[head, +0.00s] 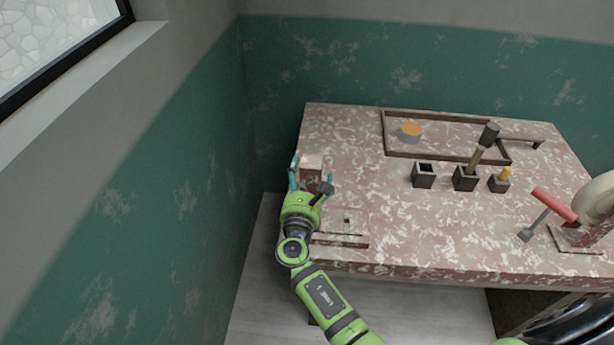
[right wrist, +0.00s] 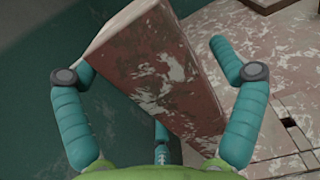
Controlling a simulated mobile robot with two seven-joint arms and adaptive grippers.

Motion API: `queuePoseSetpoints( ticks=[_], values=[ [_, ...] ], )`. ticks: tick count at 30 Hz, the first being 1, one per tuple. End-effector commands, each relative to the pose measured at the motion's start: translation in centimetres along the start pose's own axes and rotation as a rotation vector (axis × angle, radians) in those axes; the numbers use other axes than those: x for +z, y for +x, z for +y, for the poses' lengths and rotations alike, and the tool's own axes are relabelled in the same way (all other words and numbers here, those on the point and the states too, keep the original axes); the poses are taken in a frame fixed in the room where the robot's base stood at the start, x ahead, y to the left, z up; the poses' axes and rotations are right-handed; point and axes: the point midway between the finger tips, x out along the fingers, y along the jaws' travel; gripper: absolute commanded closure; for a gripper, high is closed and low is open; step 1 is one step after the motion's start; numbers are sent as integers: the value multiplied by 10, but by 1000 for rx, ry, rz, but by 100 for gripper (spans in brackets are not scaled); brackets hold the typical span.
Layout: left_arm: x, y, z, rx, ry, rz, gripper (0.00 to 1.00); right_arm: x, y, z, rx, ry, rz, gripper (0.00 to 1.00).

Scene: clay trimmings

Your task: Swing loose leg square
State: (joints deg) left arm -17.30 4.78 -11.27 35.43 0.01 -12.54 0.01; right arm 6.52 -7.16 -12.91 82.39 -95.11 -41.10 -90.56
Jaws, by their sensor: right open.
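A reddish-brown block with pale mottling, apparently the loose leg (head: 312,162), is at the left edge of the table in the head view. In the right wrist view the leg (right wrist: 160,75) fills the middle and slants from upper left to lower right. My right gripper (head: 309,180) is at the leg, with teal fingers spread apart. In the right wrist view its fingers (right wrist: 152,62) lie on either side of the leg, with a visible gap on the right; contact on the left is unclear. The leg's lower end is hidden by the gripper. My left gripper is out of view.
The mottled table (head: 390,215) has a framed tray (head: 440,158) with an orange-topped round item (head: 410,132) at the back. Dark holders (head: 424,176) and a red-handled tool (head: 553,204) are to the right. A green wall (head: 190,190) stands left. The table's middle is clear.

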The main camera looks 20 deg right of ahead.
Motion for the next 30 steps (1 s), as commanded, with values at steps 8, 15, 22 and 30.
queuePoseSetpoints(
  ticks=[8, 15, 22, 30],
  values=[
    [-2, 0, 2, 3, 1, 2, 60, -2, -42, 0, 2, 2, 4, 7],
    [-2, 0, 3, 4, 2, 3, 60, -1, -92, -1, 0, 1, 2, 7],
    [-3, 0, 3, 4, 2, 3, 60, 0, -116, 0, -1, 0, 0, 7],
    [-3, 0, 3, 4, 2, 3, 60, 0, -119, 0, -1, 0, 0, 7]
  ],
)
